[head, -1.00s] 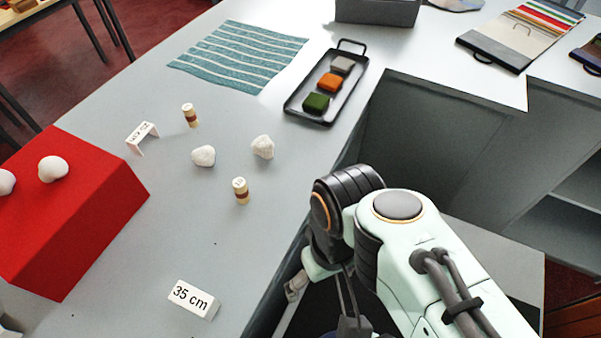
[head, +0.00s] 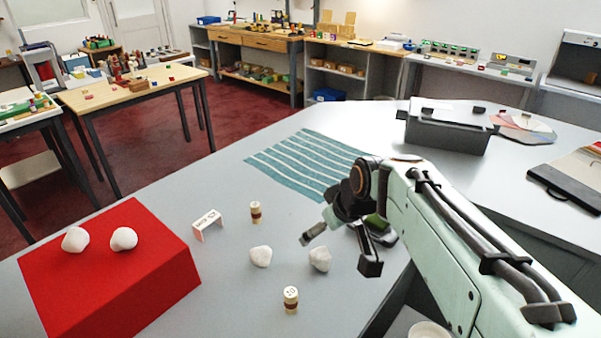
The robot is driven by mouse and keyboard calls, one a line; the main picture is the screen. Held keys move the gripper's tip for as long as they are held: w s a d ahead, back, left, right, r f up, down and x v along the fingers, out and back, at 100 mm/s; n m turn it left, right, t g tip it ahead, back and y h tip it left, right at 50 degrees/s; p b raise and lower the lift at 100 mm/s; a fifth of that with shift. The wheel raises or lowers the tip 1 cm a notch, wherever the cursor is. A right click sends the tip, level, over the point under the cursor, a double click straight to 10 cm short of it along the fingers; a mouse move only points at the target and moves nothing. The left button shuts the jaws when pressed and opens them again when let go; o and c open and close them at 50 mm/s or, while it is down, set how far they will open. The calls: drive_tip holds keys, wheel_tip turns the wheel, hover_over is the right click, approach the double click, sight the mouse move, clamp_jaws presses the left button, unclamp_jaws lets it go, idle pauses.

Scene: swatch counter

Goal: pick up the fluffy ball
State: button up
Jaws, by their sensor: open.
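Several small whitish lumps are in the head view; I cannot tell for sure which one is the fluffy ball. Two sit on the red block: a left lump (head: 75,240) and a right lump (head: 124,239). Two lie on the grey counter: a roundish lump (head: 260,256) and a more angular, rough lump (head: 320,259). My gripper (head: 341,248) is open and empty, its fingers spread above the counter. In the picture it is just above and right of the angular lump, and apart from it as far as I can see.
The red block (head: 110,285) stands at the left. A striped teal cloth (head: 305,165) lies behind. My arm hides most of the black tray.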

drive_tip(key=g, duration=0.1)
hover_over(325, 253)
drive_tip(key=s, duration=0.2)
wheel_tip(325, 253, down, 5)
drive_tip(key=shift+m+g, duration=0.3)
drive_tip(key=x, duration=0.5)
drive_tip(key=d+x, duration=0.1)
drive_tip(key=x, duration=0.1)
drive_tip(key=shift+s+f, duration=0.1)
drive_tip(key=shift+f, duration=0.3)
drive_tip(key=shift+w+f, duration=0.2)
drive_tip(key=shift+f, duration=0.35)
drive_tip(key=c, duration=0.9)
